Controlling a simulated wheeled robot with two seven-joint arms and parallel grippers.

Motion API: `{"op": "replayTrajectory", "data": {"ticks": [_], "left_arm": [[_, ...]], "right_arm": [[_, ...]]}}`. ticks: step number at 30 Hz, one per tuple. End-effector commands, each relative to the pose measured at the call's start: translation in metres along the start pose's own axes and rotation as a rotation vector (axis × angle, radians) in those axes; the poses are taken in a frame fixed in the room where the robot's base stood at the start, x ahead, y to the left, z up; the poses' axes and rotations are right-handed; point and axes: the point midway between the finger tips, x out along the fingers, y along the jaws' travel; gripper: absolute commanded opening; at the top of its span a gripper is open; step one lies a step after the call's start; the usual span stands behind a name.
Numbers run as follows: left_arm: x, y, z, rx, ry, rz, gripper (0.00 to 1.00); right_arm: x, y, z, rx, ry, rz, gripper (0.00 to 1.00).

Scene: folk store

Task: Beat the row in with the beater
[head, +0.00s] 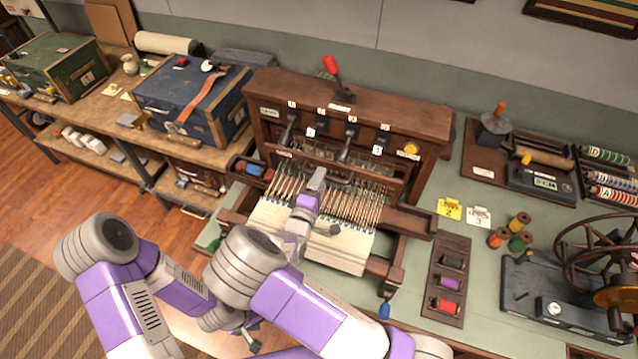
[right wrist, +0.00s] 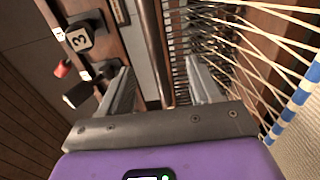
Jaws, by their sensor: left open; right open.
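The wooden loom (head: 350,112) stands on the bench with pale warp threads (head: 350,207) fanned toward me and cream cloth (head: 345,250) at its front. A dark wooden crossbar that looks like the beater (head: 408,184) spans the loom behind the threads; it also shows in the right wrist view (right wrist: 155,45). My right gripper (head: 318,188) is over the threads at this bar. In the right wrist view its open fingers (right wrist: 163,78) lie on either side of the bar; contact is unclear. My left gripper (head: 254,335) is low in front of the loom, open, partly hidden by my arm.
Numbered levers (head: 352,130) and a red-knobbed lever (head: 331,66) rise behind the crossbar. A spool tray (head: 447,280) and a winding wheel (head: 600,250) are at right. A blue case (head: 190,100) is at left. Yellow and white cards (head: 449,209) lie right of the loom.

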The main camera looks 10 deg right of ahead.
Motion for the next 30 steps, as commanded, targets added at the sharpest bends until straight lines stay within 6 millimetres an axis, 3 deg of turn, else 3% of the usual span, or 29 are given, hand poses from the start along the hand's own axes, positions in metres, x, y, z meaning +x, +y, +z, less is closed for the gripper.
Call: {"op": "replayTrajectory", "data": {"ticks": [14, 30], "left_arm": [[-0.001, 0.000, 0.000, 0.000, 0.000, 0.000, 0.43], [-0.007, 0.003, 0.000, 0.000, 0.000, 0.000, 0.43]], "right_arm": [[-0.003, 0.000, 0.000, 0.000, -0.001, 0.000, 0.64], [-0.046, 0.001, 0.000, 0.000, 0.000, 0.000, 0.64]]}}
